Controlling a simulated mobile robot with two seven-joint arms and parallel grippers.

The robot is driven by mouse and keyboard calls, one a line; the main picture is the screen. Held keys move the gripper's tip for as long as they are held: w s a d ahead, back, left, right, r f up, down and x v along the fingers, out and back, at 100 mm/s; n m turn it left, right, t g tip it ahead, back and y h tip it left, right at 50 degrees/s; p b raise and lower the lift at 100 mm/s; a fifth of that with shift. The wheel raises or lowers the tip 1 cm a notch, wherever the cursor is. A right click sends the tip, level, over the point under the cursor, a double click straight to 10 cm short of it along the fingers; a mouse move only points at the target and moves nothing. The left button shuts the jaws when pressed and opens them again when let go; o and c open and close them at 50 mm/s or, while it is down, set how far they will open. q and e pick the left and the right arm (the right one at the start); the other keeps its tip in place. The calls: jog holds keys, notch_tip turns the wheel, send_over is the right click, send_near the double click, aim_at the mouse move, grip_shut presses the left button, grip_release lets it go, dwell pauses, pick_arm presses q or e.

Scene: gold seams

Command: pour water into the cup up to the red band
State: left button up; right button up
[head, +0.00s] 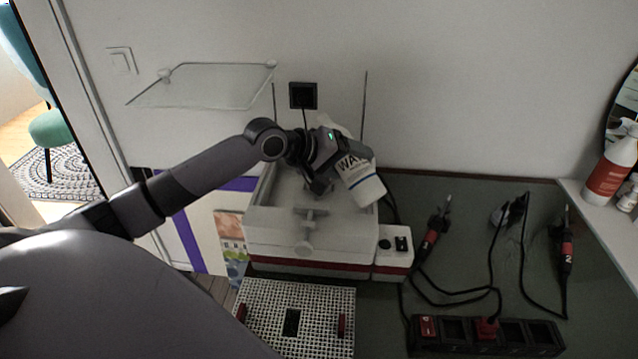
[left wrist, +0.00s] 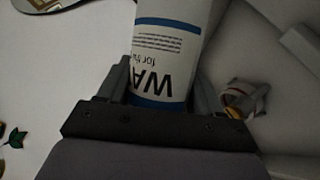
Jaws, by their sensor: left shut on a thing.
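My left gripper (head: 334,168) is shut on a white bottle (head: 361,184) with a blue band and dark lettering that starts "WA". The bottle is tilted above the back right part of a pale box-shaped machine (head: 312,247), which has a red band low on its front. In the left wrist view the bottle (left wrist: 172,45) sits between the two fingers, its lettering upside down. I cannot make out a separate cup, and no water stream shows. The bottle's mouth cannot be made out clearly. My right gripper is not in view.
A perforated white plate (head: 262,325) with red handles lies in front of the machine. Two red-and-black hand tools (head: 431,238) with cables and a power strip (head: 487,335) lie right. A spray bottle (head: 609,167) stands on the right shelf. A glass shelf (head: 205,88) is on the wall.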

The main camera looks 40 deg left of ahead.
aim_at(356, 176)
pick_arm(q)
jog(key=b, duration=0.1)
jog(key=f+n+h+b, duration=0.1)
jog(key=b, duration=0.1)
jog(key=shift+s+d, duration=0.1)
jog(key=shift+d, duration=0.2)
jog(key=shift+b, duration=0.6)
jog(key=shift+d+n+h, duration=0.1)
jog(key=shift+n+h, duration=0.2)
jog(key=shift+h, duration=0.3)
jog(key=shift+f+n+h, duration=0.3)
jog(key=shift+f+n, duration=0.1)
jog(key=shift+n, duration=0.1)
jog(key=shift+f+n+h, duration=0.3)
jog(key=shift+n+h, duration=0.1)
jog(key=shift+n, duration=0.1)
jog(key=shift+s+d, duration=0.1)
jog(key=shift+d, duration=0.2)
jog(key=shift+s+d, duration=0.1)
jog(key=shift+d, duration=0.3)
